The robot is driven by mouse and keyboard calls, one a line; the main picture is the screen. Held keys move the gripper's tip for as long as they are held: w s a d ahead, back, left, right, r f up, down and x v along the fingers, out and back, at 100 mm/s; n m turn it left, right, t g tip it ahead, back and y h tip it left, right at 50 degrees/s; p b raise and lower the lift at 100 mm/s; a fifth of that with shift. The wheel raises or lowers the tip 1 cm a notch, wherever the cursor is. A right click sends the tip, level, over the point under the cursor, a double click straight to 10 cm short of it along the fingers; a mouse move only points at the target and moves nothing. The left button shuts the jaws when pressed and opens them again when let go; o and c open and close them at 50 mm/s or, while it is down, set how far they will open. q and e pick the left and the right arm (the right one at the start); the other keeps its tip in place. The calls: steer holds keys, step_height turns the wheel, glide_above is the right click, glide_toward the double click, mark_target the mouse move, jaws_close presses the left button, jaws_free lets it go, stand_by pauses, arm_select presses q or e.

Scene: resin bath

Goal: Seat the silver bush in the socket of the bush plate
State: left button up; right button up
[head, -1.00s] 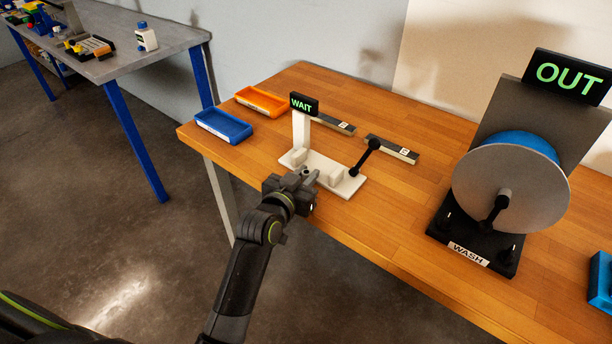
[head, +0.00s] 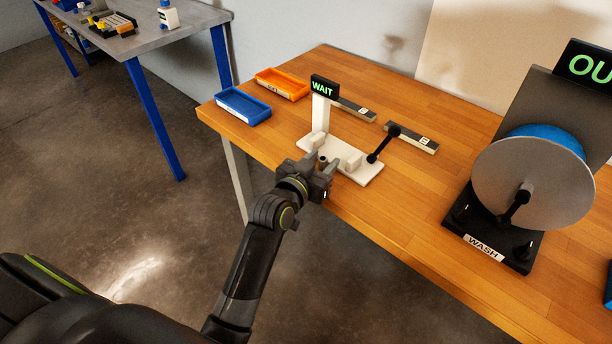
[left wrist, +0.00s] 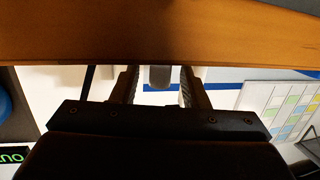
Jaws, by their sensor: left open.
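My left gripper (head: 324,166) is open at the near left end of a white fixture (head: 368,174) by the table's front edge. A small, dark cylindrical piece (head: 322,161) shows between its fingers in the head view. In the left wrist view a grey, round-ended cylinder (left wrist: 160,77) stands between the two open fingers (left wrist: 160,88), with gaps on both sides. It may be the silver bush; its colour and what supports it are unclear. I cannot make out the bush plate or its socket for certain. My right gripper is not in view.
The fixture carries a WAIT sign (head: 325,87) and a black-knobbed lever (head: 383,144). Behind are a blue tray (head: 243,106), an orange tray (head: 282,83) and two dark bars. A WASH drum machine (head: 533,180) stands right. Table between fixture and drum is clear.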

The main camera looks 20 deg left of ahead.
arm_select(q)
steer(key=v, duration=1.1)
steer(key=shift+b, duration=0.4)
steer(key=s+a+f+n+g+y, duration=0.1)
steer(key=s+f+g, duration=0.1)
steer(key=f, duration=1)
steer(key=s+a+f+g, duration=0.2)
steer(key=f+g, duration=0.1)
steer(key=f, duration=0.8)
steer(key=s+a+f+n+g+y, duration=0.1)
steer(key=s+f+g, duration=0.1)
steer(key=f, duration=1)
steer(key=s+a+f+g, duration=0.2)
steer(key=s+f+g, duration=0.1)
steer(key=s+f, duration=0.6)
steer(key=s+a+f+g+y, duration=0.1)
steer(key=s+a+f+g, duration=0.1)
steer(key=s+f, duration=0.7)
steer(key=s+a, duration=0.1)
steer(key=s, duration=0.4)
steer(key=shift+f+g, duration=0.3)
steer(key=shift+g, duration=0.1)
steer(key=shift+o, duration=0.5)
steer(key=s+a+f+g, duration=0.2)
steer(key=s+f, duration=0.1)
steer(key=s, duration=0.7)
steer(key=shift+y, duration=0.3)
steer(key=shift+s, duration=0.15)
